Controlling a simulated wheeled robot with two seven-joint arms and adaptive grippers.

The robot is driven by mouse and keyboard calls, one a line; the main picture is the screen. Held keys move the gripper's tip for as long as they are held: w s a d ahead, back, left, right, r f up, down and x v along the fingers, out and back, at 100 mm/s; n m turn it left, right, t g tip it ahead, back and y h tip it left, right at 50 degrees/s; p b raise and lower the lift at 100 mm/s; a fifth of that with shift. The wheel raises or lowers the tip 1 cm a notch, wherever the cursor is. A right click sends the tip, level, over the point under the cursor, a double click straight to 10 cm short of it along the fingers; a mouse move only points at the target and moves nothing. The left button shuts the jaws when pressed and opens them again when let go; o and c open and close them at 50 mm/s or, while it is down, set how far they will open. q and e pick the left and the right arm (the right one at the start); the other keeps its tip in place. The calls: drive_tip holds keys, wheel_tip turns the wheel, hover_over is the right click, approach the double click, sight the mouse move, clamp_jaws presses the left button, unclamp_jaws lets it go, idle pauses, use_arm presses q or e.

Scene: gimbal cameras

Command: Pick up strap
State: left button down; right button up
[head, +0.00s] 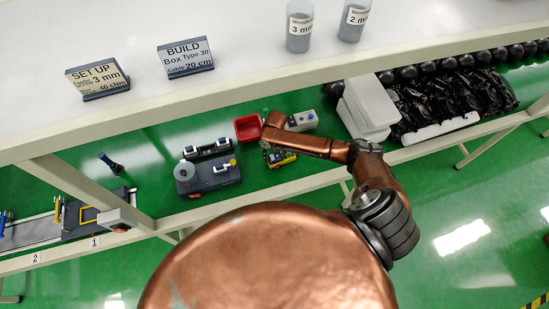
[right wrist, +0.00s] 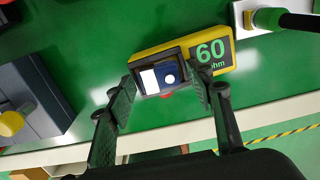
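My right gripper (right wrist: 168,90) is open, its two dark fingers spread on either side of a small dark block with a white and blue face (right wrist: 160,78). The block lies against a yellow box marked 60 (right wrist: 212,52); a gap to the fingers is hard to judge. In the head view the right gripper (head: 268,146) is by the yellow item (head: 284,159) on the green surface, partly hidden by my arm. I cannot pick out a strap for certain. My left gripper is not in view.
A red bin (head: 248,128) and a grey box (head: 302,121) stand behind the gripper. A dark device with a grey disc (head: 212,176) stands left. White boxes (head: 367,110) and black bags (head: 455,96) lie right. A white shelf (head: 250,40) crosses above the green surface.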

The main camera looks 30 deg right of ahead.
drive_tip(key=shift+s+f, duration=0.1)
drive_tip(key=shift+s, duration=0.05)
drive_tip(key=c, duration=0.8)
drive_tip(key=shift+o, duration=0.2)
